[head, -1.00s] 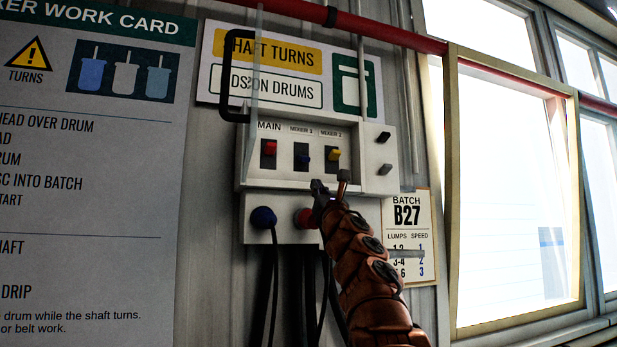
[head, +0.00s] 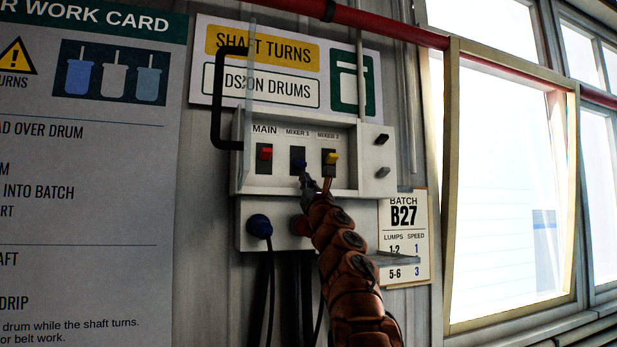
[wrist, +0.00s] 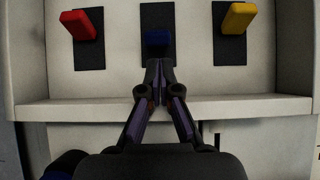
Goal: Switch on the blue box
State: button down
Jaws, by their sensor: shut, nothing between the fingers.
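The white switch box (head: 354,187) is on the wall, with three coloured levers in a recess. The blue lever (wrist: 157,38), on the middle plate labelled MIXER 1, sits lower than its neighbours; it also shows in the head view (head: 299,164). The red lever (wrist: 79,24) is under MAIN at the left, and the yellow lever (wrist: 238,17) under MIXER 2 at the right. My gripper (wrist: 159,66) is shut and empty, its tips just below the blue lever; I cannot tell whether they touch it. In the head view my gripper (head: 311,183) partly hides the recess's lower edge.
A clear panel (head: 250,100) with a black handle (head: 215,105) stands out at the box's left. A grey shelf (head: 398,259) juts out at the lower right.

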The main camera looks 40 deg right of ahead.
aim_at(300, 163)
jog(key=shift+p+x, duration=1.3)
jog(key=shift+x, duration=0.05)
jog(key=shift+a, duration=0.1)
